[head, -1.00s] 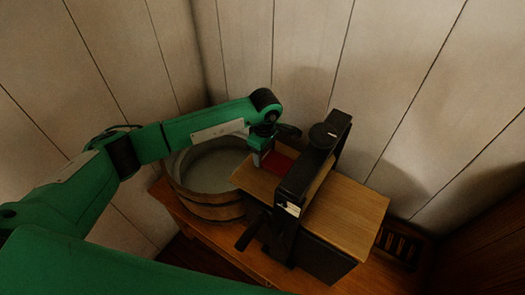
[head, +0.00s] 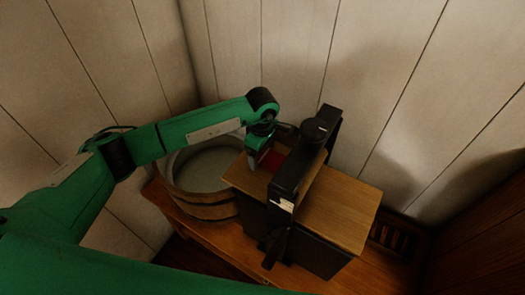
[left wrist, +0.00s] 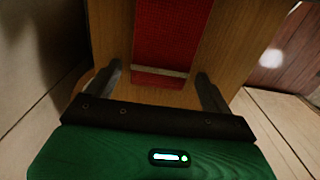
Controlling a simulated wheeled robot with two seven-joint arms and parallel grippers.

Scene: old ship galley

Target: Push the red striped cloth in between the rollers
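The red cloth (head: 273,161) lies flat on the wooden board, just left of the wringer's black frame (head: 296,170). In the left wrist view the cloth (left wrist: 172,35) runs away from me along the board, with a pale stripe near its close end. The rollers are hidden by the frame in the head view. My left gripper (head: 254,160) is low over the board's left end. In the left wrist view its fingers (left wrist: 158,76) are spread apart, one on each side of the cloth's end, holding nothing. My right gripper is not in view.
A wooden tub (head: 205,190) stands left of the wringer on a wooden bench (head: 190,217). The board's right part (head: 340,205) is bare. A dark crank handle (head: 272,250) hangs at the wringer's front. Plank walls stand close behind.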

